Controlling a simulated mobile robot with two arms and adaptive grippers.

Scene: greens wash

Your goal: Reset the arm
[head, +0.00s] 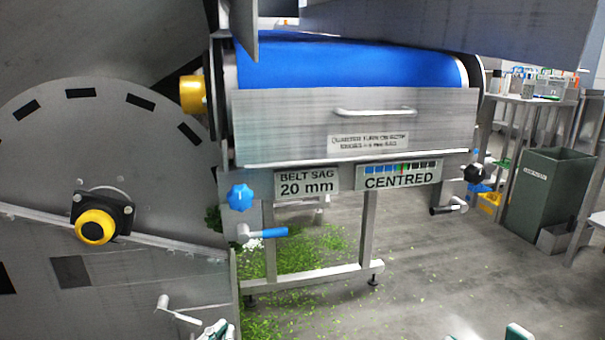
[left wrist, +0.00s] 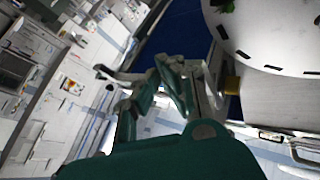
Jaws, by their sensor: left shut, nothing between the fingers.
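My left gripper (head: 216,331) shows at the bottom edge of the head view, left of centre, in front of the conveyor. Its teal and grey fingers also show in the left wrist view (left wrist: 170,75), shut with nothing held. Only small teal and pale parts of my right gripper (head: 490,335) show at the bottom edge, right of centre. Its jaws are mostly cut off, so I cannot tell their state.
A conveyor with a blue belt (head: 345,64) stands ahead, with a blue star knob (head: 240,197) and a blue-handled valve (head: 262,233). A large grey drum (head: 60,150) fills the left. Green scraps (head: 300,250) litter the floor. A grey bin (head: 545,195) stands right.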

